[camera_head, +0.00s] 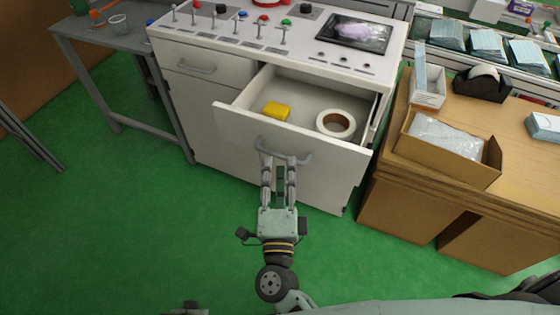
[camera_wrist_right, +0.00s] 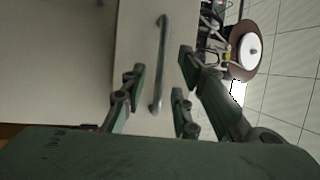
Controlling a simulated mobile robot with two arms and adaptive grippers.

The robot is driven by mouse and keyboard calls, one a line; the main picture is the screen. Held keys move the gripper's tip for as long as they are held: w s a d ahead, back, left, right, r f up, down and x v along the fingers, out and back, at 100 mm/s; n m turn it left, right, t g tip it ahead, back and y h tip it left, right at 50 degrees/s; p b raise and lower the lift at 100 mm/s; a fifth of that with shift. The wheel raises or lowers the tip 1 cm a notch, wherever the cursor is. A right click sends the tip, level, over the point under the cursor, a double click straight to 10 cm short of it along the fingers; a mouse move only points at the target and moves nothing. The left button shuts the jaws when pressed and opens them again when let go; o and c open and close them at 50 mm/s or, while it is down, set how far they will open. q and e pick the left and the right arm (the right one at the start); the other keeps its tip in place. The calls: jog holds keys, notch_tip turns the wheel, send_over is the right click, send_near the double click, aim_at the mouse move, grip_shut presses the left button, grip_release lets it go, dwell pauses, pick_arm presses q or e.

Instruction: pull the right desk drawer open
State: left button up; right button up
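The right desk drawer (camera_head: 230,121) is pulled out from the white cabinet, so its inside shows in the head view. A yellow block (camera_head: 277,111) and a white tape roll (camera_head: 335,124) lie in it. Its grey bar handle (camera_head: 300,160) is on the front panel, and the handle (camera_wrist_right: 161,62) also shows in the right wrist view. My right gripper (camera_head: 278,162) is at the handle with its fingers spread apart. In the right wrist view the handle appears between the open fingers (camera_wrist_right: 162,85); contact cannot be told. My left gripper's fingers do not show.
A shut left drawer (camera_head: 215,63) is beside the open one. The control panel (camera_head: 265,45) with levers is above. A grey table (camera_head: 105,38) stands left. A wooden table (camera_head: 520,165) with boxes stands close on the right. Green floor (camera_head: 130,220) is clear in front.

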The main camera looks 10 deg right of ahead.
jog(key=v, duration=0.9)
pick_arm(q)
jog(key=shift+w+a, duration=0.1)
